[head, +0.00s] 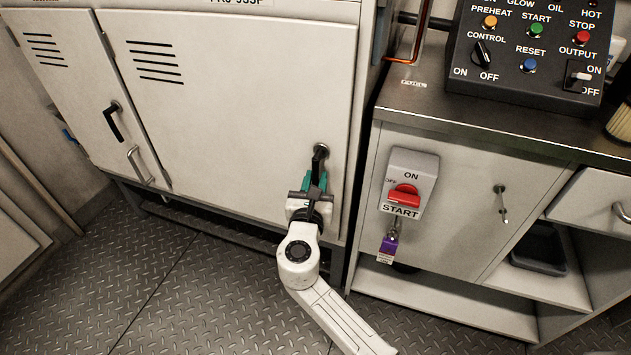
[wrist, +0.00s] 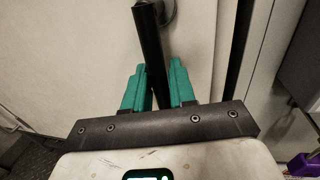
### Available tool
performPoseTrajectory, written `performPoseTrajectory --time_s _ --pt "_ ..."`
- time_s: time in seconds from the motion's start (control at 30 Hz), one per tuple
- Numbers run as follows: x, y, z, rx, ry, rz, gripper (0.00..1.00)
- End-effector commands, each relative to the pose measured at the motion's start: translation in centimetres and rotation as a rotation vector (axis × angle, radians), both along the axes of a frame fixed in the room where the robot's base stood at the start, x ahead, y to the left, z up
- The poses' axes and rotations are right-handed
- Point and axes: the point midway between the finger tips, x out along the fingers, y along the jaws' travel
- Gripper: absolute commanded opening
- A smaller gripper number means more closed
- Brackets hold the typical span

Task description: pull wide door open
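The wide door (head: 235,100) is the large white cabinet door with slotted vents in the head view. It looks shut, flush with the cabinet front. Its black lever handle (head: 319,160) is near the right edge and points down; it also shows in the wrist view (wrist: 149,42). My gripper (head: 315,183) is at the handle, its teal fingers pointing at the door. In the wrist view the handle's lower part lies between the two fingers (wrist: 161,88), very close to the left one. Whether both fingers press on it is not clear.
A narrower vented door (head: 75,85) with its own black handle is at left. A counter cabinet (head: 450,180) with a red START switch (head: 403,195) and hanging purple tag stands close on the right. A control panel (head: 530,50) sits on top. Tread-plate floor (head: 190,300) in front is clear.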

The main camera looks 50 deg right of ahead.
Motion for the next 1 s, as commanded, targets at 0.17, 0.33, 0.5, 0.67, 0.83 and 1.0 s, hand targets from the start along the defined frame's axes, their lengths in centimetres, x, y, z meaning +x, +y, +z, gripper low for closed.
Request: performPoseTrajectory --time_s 0.17,0.33,0.5,0.67,0.83,1.0 --pt "-0.01 0.02 -0.01 0.000 0.000 0.000 0.07" --pt "-0.01 0.02 -0.01 0.000 0.000 0.000 0.00" --pt "-0.01 0.02 -0.01 0.000 0.000 0.000 0.00" --pt "0.00 0.02 -0.02 0.001 -0.001 0.000 0.00" --pt "0.15 0.07 -0.12 0.008 -0.023 0.000 0.00" --pt "0.59 0.23 -0.26 0.032 -0.091 0.000 0.00"
